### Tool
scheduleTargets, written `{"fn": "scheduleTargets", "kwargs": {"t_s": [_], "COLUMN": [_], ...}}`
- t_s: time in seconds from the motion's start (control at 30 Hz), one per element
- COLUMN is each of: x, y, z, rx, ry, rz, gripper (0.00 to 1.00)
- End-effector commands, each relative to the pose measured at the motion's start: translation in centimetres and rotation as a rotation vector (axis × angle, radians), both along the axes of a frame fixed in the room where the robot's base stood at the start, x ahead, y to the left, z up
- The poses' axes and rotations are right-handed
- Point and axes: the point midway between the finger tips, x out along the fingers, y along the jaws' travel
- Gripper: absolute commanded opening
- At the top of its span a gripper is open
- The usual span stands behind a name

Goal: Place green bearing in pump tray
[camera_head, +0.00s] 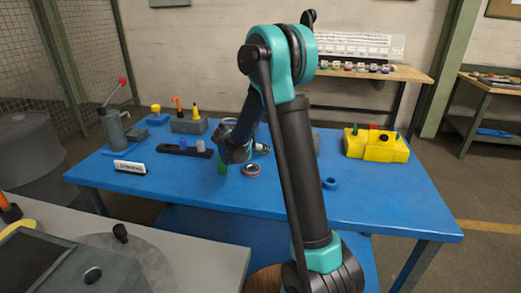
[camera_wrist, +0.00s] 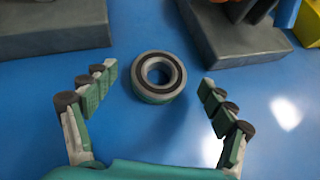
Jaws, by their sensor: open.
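The green bearing (camera_wrist: 158,78), a ring with a grey face, dark inner band and green side, lies flat on the blue table in the wrist view. My gripper (camera_wrist: 157,80) is open, with a finger on each side of the bearing and clear space between. The contact height cannot be told. In the head view my gripper (camera_head: 230,157) is low over the middle of the table, partly hidden by my arm. I cannot clearly pick out the green bearing there. I cannot tell which holder is the pump tray; a black tray (camera_head: 172,150) holds small cylinders left of my gripper.
A red-rimmed ring (camera_head: 250,170) lies right of my gripper, and a blue ring (camera_head: 331,183) farther right. A yellow holder (camera_head: 355,146) stands at right. A pump with a red-tipped lever (camera_head: 114,128) stands at left. Grey blocks (camera_wrist: 50,28) flank the bearing's far side.

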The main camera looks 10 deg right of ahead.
Motion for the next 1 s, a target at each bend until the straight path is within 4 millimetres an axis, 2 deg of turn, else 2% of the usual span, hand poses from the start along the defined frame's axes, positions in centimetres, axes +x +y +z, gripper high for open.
{"fn": "scheduleTargets", "kwargs": {"t_s": [0.1,0.33,0.9,1.0], "x": [0.74,0.82,0.81,0.81], "y": [-0.72,-0.78,-0.77,-0.77], "z": [-0.74,-0.81,-0.76,-0.76], "rx": [0.0,-0.001,0.0,0.0], "ry": [0.0,0.001,0.0,0.0], "rz": [-0.001,0.001,0.0,0.0], "gripper": [0.84,0.83,0.12,0.11]}}
